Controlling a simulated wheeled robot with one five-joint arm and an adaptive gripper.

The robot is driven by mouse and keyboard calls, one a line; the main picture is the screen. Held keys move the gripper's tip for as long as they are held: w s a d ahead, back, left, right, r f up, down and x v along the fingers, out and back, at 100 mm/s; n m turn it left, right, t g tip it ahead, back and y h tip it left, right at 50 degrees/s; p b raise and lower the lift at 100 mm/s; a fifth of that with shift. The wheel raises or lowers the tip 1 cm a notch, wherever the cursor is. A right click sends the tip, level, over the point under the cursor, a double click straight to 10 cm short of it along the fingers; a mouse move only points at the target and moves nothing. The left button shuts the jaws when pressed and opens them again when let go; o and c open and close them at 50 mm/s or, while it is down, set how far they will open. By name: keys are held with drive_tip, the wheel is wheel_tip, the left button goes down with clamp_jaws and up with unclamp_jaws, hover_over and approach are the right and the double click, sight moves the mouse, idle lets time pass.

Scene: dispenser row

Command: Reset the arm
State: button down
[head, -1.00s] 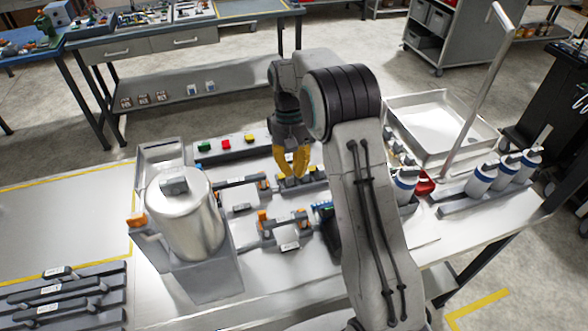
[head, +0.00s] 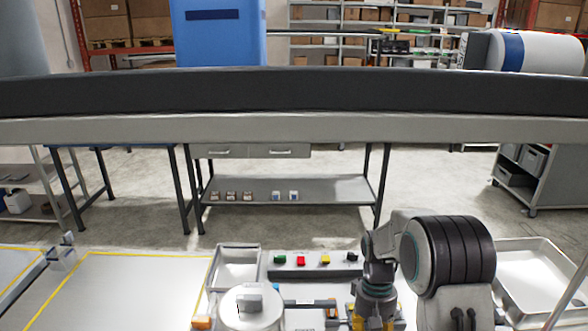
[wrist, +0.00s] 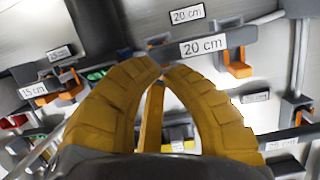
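My gripper (wrist: 162,72) shows in the wrist view as two yellow fingers curving together, their tips almost touching, with no object seen held at the tips. An orange strip shows between the fingers; I cannot tell whether it is part of the gripper or lies behind it. In the head view my arm is bent at the bottom right, and the yellow fingers are cut off by the lower edge. Below the fingers in the wrist view are brackets with orange ends and a "20 cm" label (wrist: 204,46).
In the head view, a metal canister (head: 250,308) stands left of my arm and a shallow tray (head: 540,275) to its right. A button strip (head: 312,264) lies behind. A long dark-and-grey beam (head: 300,95) crosses the upper view, with a blue container (head: 220,40) above it.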

drive_tip(key=s+r+t+b, duration=0.1)
drive_tip(key=s+r+t, duration=0.3)
drive_tip(key=s+r, duration=0.3)
drive_tip(key=s+r+t+b, duration=0.1)
drive_tip(key=s+r+t, duration=0.2)
drive_tip(key=s+r, duration=0.5)
drive_tip(key=s, duration=0.5)
drive_tip(key=shift+s+r+t, duration=0.15)
drive_tip(key=shift+t, duration=0.25)
idle(0.7)
